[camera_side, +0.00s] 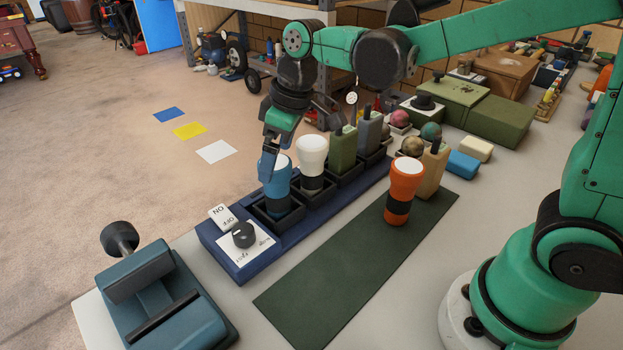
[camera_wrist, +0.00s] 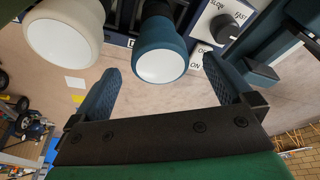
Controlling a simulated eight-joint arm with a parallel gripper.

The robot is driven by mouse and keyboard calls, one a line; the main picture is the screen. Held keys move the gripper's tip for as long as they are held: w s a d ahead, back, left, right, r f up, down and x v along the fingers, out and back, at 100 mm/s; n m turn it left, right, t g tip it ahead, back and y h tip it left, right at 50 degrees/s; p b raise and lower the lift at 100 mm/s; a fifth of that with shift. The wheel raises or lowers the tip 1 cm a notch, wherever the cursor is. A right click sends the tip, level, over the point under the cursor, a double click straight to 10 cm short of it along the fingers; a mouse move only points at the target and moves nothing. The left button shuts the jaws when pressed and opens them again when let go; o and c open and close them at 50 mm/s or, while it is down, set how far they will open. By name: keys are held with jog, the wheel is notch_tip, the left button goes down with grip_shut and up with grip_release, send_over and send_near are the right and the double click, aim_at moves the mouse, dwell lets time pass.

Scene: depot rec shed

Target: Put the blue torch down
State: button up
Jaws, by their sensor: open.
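The blue torch (camera_side: 277,192) stands upright in the front socket of the dark blue charging rack (camera_side: 222,250). In the wrist view its pale round end (camera_wrist: 160,66) faces the camera. My gripper (camera_side: 274,160) is at the torch's head, with one finger visible against its side in the side view. In the wrist view the fingers of my gripper (camera_wrist: 160,72) are apart, one on each side of the torch's head, with gaps showing. Whether either finger touches it, I cannot tell.
A white torch (camera_side: 312,158) stands in the adjacent socket, with green and grey units behind. An orange torch (camera_side: 404,184) stands on the dark green mat (camera_side: 335,290), whose front part is clear. A black dial (camera_side: 243,235) sits at the rack's front end; a blue vise-like device (camera_side: 165,290) is front left.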

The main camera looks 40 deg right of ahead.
jog(key=v, duration=0.8)
jog(key=s+d+f+m+t+h, duration=0.1)
jog(key=s+d+f+m+t, duration=0.3)
jog(key=s+d+f+m, duration=0.1)
jog(key=shift+s+f+m+h, duration=0.3)
jog(key=shift+s+f+m, duration=0.4)
jog(key=shift+s, duration=0.45)
jog(key=shift+f, duration=0.1)
